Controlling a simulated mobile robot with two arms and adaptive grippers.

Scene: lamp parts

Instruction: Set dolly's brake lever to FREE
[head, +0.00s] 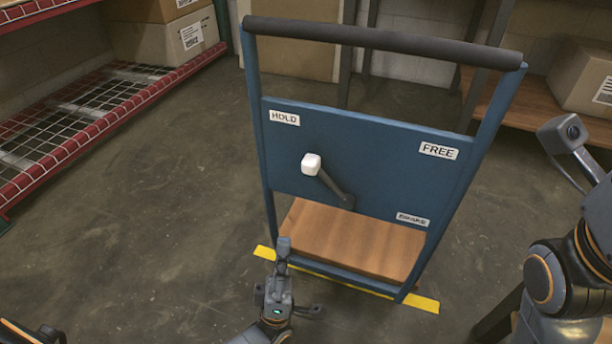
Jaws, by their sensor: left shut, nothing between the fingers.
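The dolly's blue panel (370,140) stands upright in front of me. Its brake lever (331,185) is a dark arm with a white knob (311,164), running from a pivot at the lower right. The lever leans up and left, to the side of the HOLD label (285,118). The FREE label (438,151) is at the panel's upper right, and the BRAKE label (412,220) is below it. My left gripper (284,246) is shut and empty, below and left of the knob, apart from the lever in the picture. My right arm shows at the right edge, but its gripper does not.
The dolly has a dark handle bar (380,42) on top and a wooden deck (350,240). A yellow floor strip (425,303) lies at its base. A red-edged wire rack (90,120) is at left; a wooden shelf with a box (585,80) is at right. Floor left of the dolly is clear.

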